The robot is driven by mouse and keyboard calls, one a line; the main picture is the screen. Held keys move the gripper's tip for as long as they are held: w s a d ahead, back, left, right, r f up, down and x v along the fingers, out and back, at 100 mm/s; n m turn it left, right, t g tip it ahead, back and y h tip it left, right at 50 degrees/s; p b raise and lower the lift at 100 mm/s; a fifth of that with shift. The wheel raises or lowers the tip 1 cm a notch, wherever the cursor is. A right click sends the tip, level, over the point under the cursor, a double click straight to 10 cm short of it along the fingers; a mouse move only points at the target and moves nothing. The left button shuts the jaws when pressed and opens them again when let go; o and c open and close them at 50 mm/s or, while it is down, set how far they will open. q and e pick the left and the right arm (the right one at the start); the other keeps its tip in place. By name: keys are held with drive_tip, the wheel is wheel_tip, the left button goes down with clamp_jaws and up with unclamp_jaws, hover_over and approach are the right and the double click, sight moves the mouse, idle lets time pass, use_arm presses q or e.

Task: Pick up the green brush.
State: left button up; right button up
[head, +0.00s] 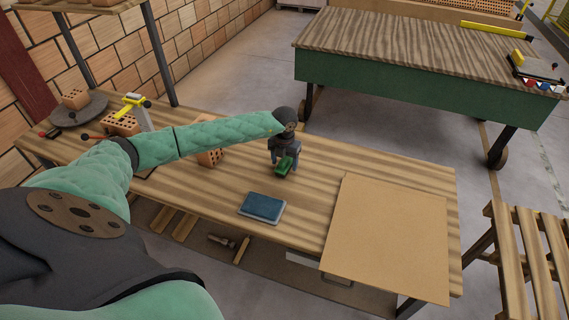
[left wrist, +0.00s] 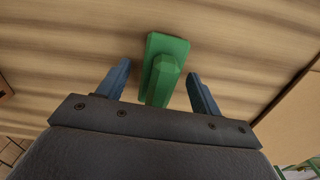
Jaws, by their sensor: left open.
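The green brush (head: 286,165) lies on the wooden table in the head view, right at my left gripper (head: 283,160). In the left wrist view the green brush (left wrist: 164,70) shows as a flat green block with a raised green handle. The two blue fingers of my left gripper (left wrist: 158,92) stand apart, one on each side of the handle, with a gap on both sides. The gripper is open and does not touch the brush as far as I can see. My right gripper is not in view.
A blue pad (head: 262,207) lies on the table in front of the brush. A tan board (head: 390,238) covers the right end. Perforated bricks, one behind my arm (head: 209,156), and a yellow-handled tool (head: 133,101) are at the left. A slatted wooden rack (head: 530,250) stands right.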

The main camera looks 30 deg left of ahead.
sight(285, 158)
use_arm(q)
drive_tip(key=shift+f, duration=0.1)
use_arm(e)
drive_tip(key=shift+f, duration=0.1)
use_arm(q)
drive_tip(key=c, duration=1.1)
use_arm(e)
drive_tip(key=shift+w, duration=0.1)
